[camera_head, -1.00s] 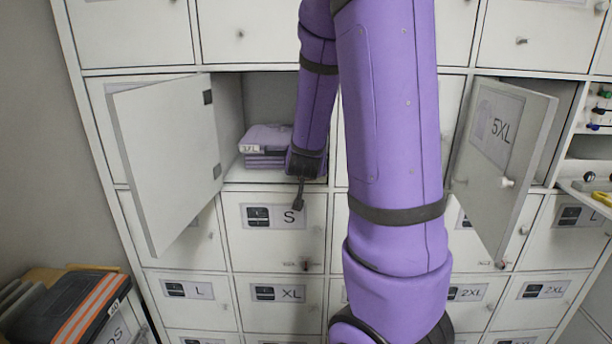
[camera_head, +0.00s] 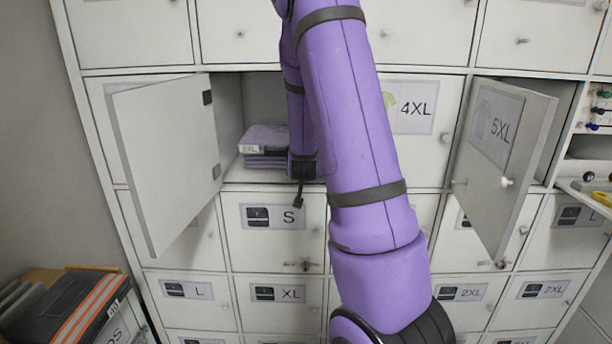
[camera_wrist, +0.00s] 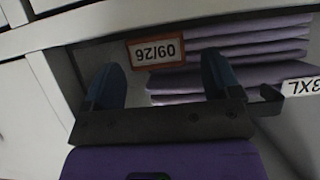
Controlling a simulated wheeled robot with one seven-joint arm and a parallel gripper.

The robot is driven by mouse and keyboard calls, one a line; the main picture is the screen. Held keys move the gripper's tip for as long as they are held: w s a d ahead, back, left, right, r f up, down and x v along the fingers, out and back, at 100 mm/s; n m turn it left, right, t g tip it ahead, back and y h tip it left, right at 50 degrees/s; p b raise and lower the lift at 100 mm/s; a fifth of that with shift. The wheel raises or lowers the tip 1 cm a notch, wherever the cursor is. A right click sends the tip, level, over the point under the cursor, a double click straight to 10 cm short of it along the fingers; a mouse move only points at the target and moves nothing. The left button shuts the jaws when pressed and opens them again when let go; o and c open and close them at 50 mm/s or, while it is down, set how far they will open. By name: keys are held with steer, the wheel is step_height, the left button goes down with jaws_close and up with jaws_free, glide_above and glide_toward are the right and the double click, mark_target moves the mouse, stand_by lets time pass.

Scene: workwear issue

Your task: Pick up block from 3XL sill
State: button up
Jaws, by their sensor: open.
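In the wrist view, a small block (camera_wrist: 155,52) with an orange-edged white face reading 09/26, upside down, is at the edge of the open compartment. My gripper (camera_wrist: 161,64) is open, with its two blue fingers apart and the block's face between and just beyond their tips. I cannot tell whether they touch it. Folded purple garments (camera_wrist: 250,40) with a 3XL tag (camera_wrist: 299,86) lie beside the block. In the head view, the garment stack (camera_head: 264,140) sits in the open compartment. My gripper's end (camera_head: 302,168) is at its sill (camera_head: 240,177); the block is hidden there.
The compartment's open door (camera_head: 165,160) stands out to the left. Another open door, marked 5XL (camera_head: 495,130), is to the right. A closed 4XL door (camera_head: 410,110) is behind my arm. Closed doors marked S (camera_head: 280,235) and XL (camera_head: 280,310) are below.

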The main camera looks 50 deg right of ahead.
steer(key=shift+w+d+f, duration=0.3)
steer(key=shift+w+d, duration=0.1)
steer(key=shift+d, duration=0.1)
steer(key=shift+c, duration=0.2)
steer(key=c, duration=1)
steer(key=shift+o, duration=0.2)
steer(key=shift+r, duration=0.1)
